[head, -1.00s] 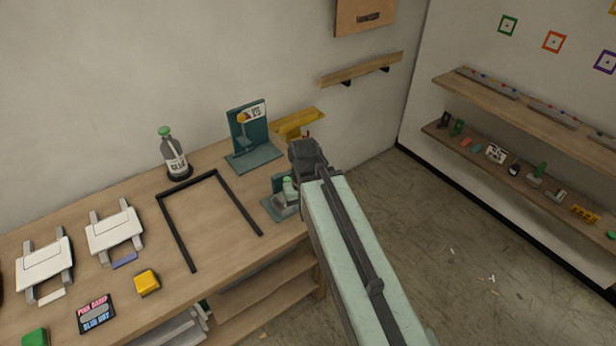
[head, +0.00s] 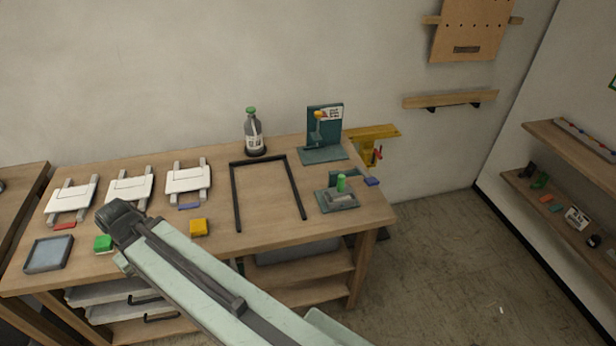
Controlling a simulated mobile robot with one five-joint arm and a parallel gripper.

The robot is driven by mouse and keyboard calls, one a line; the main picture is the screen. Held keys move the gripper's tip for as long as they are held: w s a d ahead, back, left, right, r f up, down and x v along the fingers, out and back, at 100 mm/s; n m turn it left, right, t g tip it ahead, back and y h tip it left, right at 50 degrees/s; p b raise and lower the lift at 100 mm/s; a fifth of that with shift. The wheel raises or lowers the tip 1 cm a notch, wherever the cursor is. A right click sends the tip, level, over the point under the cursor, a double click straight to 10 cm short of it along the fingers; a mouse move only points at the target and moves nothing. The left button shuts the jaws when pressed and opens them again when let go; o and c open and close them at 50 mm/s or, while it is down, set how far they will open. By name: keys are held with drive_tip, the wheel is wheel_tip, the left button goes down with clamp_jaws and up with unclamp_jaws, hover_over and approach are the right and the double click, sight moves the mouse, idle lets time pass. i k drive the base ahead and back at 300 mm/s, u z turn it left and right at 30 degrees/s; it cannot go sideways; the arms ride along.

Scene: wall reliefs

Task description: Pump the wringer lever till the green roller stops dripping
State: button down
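A small teal and grey device (head: 337,200) with an upright green cylinder (head: 341,184) stands near the right end of the workbench. It may be the wringer with its green roller; drips are too small to make out. A blue block-like piece (head: 371,182) shows just right of it at the bench edge and may be a lever grip. My arm reaches from the bottom middle to the left. Its dark end, my gripper (head: 118,219), is over the bench's left part, far from the device. Its fingers are hidden.
A teal stand with a yellow knob (head: 323,140), a green-capped bottle (head: 253,134) and a black three-sided frame (head: 236,200) are on the workbench (head: 275,225).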

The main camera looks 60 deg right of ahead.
sight(371, 182)
drive_tip(key=u, duration=0.55)
drive_tip(key=k, duration=0.85)
drive_tip(key=z, duration=0.25)
drive_tip(key=i, duration=0.5)
drive_tip(key=u, duration=0.05)
